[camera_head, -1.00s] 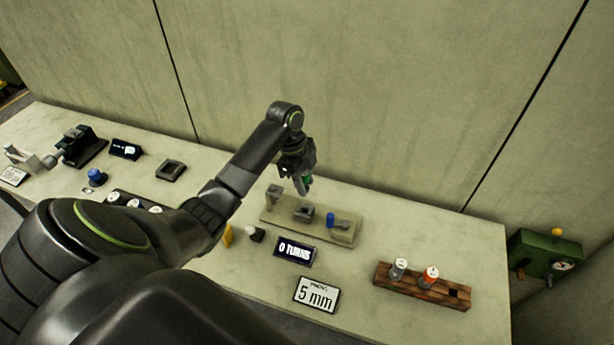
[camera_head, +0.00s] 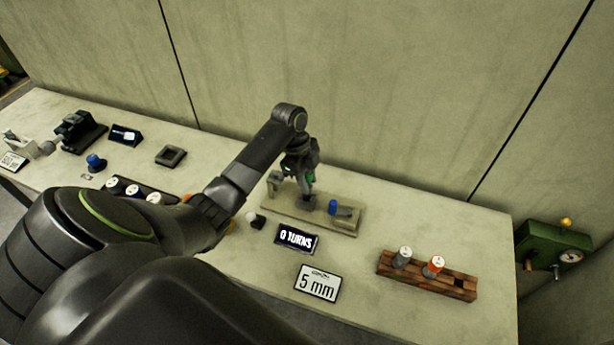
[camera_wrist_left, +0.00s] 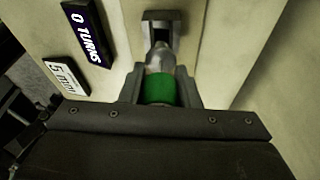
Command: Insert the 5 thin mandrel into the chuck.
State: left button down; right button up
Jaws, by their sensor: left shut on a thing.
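My left gripper (camera_head: 309,184) is shut on the mandrel, which has a green band (camera_wrist_left: 160,90) and a grey tip. The fingers grip it at the green band in the left wrist view. The dark block that seems to be the chuck (camera_head: 308,204) is right below the gripper. In the wrist view the tip meets the grey slotted part (camera_wrist_left: 160,18); I cannot tell whether it is inside. My right gripper is not in view.
A wooden rack (camera_head: 391,273) holds a white-topped and an orange-topped mandrel, with one empty hole. A "0 TURNS" display (camera_head: 297,238) and a "5 mm" sign (camera_head: 317,283) stand in front of the fixture. A blue peg (camera_head: 333,207) stands right of the gripper.

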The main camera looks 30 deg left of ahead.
pick_arm(q)
jog(key=shift+f, duration=0.15)
jog(key=shift+p, duration=0.3)
dwell(0.5)
dwell(0.5)
jog(key=shift+p, duration=0.5)
dwell(0.6)
jog(key=shift+a+b+x, duration=0.25)
jog(key=shift+b+x, duration=0.35)
jog(key=shift+x, duration=0.35)
jog(key=shift+a+b+x, duration=0.2)
jog(key=shift+b+x, duration=0.35)
jog(key=shift+x, duration=0.45)
jog(key=c, duration=1)
grip_release()
jog(key=shift+s, duration=0.1)
